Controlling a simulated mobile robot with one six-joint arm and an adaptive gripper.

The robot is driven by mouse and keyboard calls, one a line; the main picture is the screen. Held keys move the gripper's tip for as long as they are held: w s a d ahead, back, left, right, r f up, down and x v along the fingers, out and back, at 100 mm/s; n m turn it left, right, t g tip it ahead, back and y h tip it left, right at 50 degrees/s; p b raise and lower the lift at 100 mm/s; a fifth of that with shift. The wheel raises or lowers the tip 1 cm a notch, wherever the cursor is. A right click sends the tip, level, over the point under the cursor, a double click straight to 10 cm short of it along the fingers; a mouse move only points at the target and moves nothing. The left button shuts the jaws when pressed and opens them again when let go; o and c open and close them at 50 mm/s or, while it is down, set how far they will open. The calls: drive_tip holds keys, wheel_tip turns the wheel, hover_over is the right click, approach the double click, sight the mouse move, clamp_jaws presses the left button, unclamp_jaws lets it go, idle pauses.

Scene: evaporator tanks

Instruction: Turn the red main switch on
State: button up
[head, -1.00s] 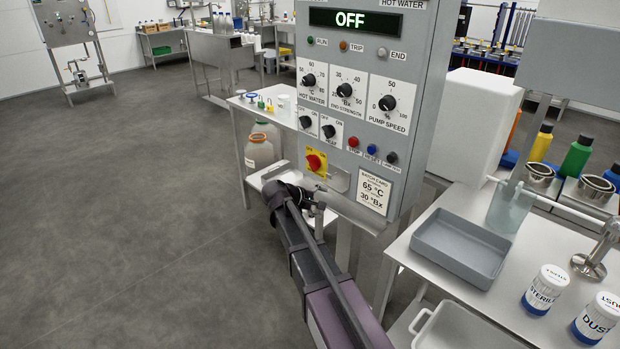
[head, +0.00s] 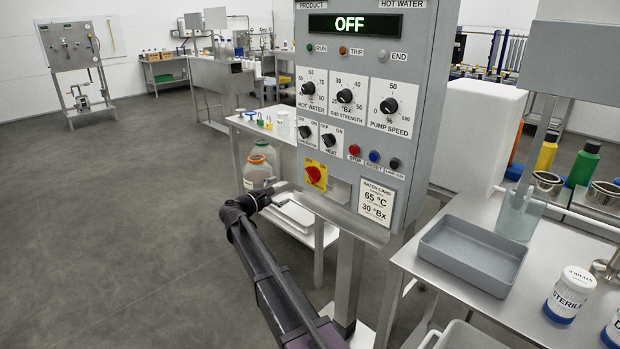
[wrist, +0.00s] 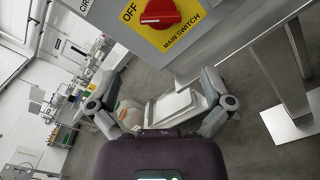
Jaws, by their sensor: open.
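The red main switch (head: 314,175) is a rotary handle on a yellow plate (head: 322,186), low on the left of the grey control panel (head: 378,100). The panel display (head: 350,23) reads OFF.
Below the panel are a metal post (head: 347,270) and a low shelf with a white tray (head: 294,214). Jugs (head: 258,170) stand behind my gripper. A bench with a grey tray (head: 472,250) stands at the right. The floor at left is clear.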

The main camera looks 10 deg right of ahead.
sight(309, 176)
drive_tip(key=x, duration=1.4)
drive_tip(key=shift+f, duration=0.1)
drive_tip(key=shift+a, duration=0.1)
drive_tip(key=c, duration=0.8)
